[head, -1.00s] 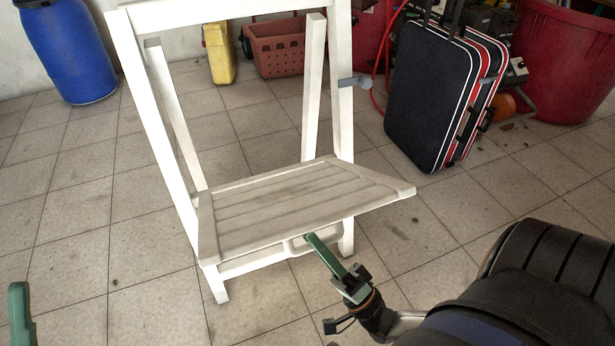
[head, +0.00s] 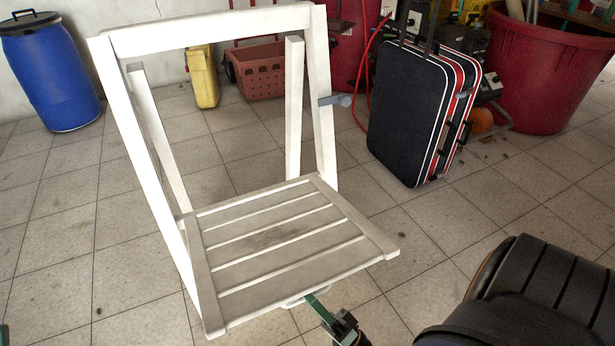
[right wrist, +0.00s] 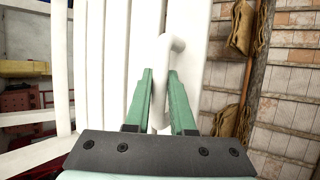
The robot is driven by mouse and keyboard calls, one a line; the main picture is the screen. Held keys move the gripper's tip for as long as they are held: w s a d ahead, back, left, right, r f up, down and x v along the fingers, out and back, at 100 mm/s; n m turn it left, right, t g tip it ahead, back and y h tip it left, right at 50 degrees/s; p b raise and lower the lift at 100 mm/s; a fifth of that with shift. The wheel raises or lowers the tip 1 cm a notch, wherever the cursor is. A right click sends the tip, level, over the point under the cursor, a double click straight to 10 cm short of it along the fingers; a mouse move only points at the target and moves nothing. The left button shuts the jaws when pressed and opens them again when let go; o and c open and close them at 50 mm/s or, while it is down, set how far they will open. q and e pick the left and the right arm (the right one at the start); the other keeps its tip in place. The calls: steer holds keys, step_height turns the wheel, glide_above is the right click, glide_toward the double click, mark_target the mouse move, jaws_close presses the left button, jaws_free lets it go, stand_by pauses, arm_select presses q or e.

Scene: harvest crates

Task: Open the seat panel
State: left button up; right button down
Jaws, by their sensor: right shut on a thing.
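The seat panel (head: 265,240) is a white slatted board on a white folding chair frame (head: 140,150). In the head view it juts toward me from the frame, with its front edge low. My right gripper (head: 311,298) is at that front edge, its green fingers reaching under it. The right wrist view shows a white bent handle (right wrist: 162,75) on the panel, with my right gripper's fingers (right wrist: 160,85) shut on it. Only a green sliver of my left gripper (head: 3,336) shows at the bottom left, so its jaws cannot be judged.
A dark suitcase (head: 405,115) stands right of the chair, with a red tub (head: 540,75) behind it. A blue barrel (head: 50,75), a yellow canister (head: 203,78) and a brown basket (head: 258,72) stand at the back. The tiled floor (head: 60,220) left of the chair is clear.

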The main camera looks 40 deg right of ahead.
steer(key=shift+w+d, duration=0.1)
steer(key=shift+w, duration=0.1)
steer(key=c, duration=0.8)
jaws_free()
steer(key=shift+o, duration=0.2)
steer(key=shift+s, duration=0.1)
steer(key=shift+r, duration=0.15)
